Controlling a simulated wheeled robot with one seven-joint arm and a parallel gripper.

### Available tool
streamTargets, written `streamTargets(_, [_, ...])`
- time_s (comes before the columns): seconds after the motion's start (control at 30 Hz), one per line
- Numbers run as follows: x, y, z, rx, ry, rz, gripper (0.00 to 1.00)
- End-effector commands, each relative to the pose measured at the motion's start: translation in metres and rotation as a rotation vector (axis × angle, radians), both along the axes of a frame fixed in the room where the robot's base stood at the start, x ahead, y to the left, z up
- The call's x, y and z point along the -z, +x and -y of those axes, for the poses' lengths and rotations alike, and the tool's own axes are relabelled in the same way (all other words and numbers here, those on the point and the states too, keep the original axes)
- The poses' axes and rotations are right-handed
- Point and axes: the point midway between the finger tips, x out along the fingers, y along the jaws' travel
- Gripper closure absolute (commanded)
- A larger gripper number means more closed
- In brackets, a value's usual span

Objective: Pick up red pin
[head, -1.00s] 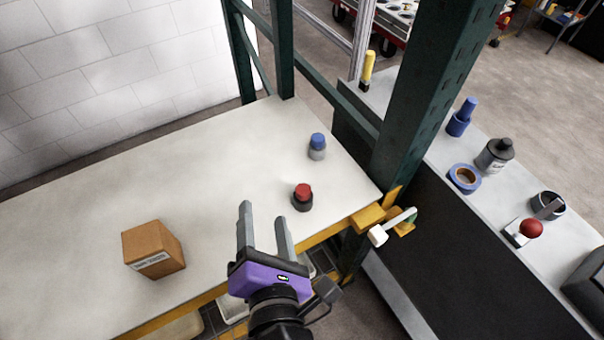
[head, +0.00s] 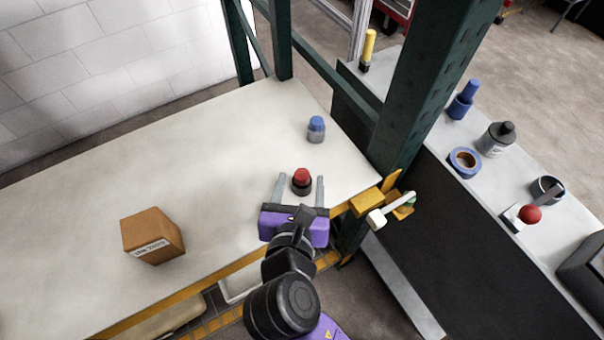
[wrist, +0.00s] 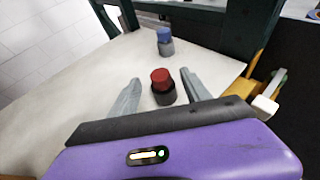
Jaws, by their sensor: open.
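The red pin (head: 302,177) has a red top and a dark base and stands upright on the white table near its front right edge. It also shows in the wrist view (wrist: 161,80). My gripper (head: 300,180) is open, with its two grey fingers on either side of the pin. In the wrist view the pin appears between the fingers (wrist: 158,88), with a visible gap on both sides. Nothing is held.
A blue-topped pin (head: 316,129) stands behind the red pin. A cardboard box (head: 152,236) sits to the left on the table (head: 200,150). A green post (head: 425,90) and a yellow bracket (head: 368,202) stand to the right. The table's middle is clear.

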Motion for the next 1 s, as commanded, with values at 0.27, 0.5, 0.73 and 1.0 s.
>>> streamTargets(0.27, [0.007,0.016,0.001,-0.001,0.000,0.000,0.44])
streamTargets(0.5, [0.007,0.016,0.001,-0.001,0.000,0.000,0.64])
streamTargets(0.73, [0.007,0.015,0.001,-0.001,0.000,0.000,1.00])
streamTargets(1.0, [0.006,0.016,0.001,-0.001,0.001,0.000,1.00])
